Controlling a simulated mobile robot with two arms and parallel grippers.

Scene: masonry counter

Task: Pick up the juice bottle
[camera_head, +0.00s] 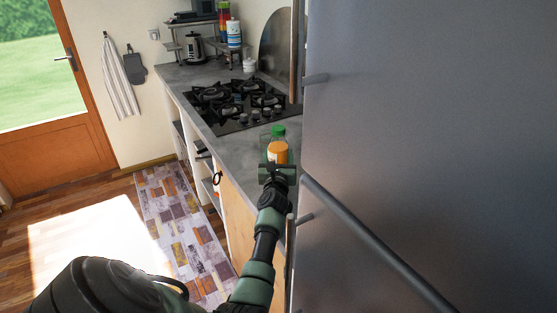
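The juice bottle (277,152) stands upright on the grey counter, between the stove and the fridge. It has a green cap and an orange body; its lower part is hidden behind my gripper. My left gripper (277,168) is right in front of the bottle, on the near side. Its spread looks wider than the bottle, so it appears open. I cannot tell whether it touches the bottle. My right gripper is not in view.
A large grey fridge (430,120) with long handles fills the right side, close to my arm. A black gas stove (240,103) is behind the bottle. A patterned rug (182,225) lies on the floor left of the counter (195,75).

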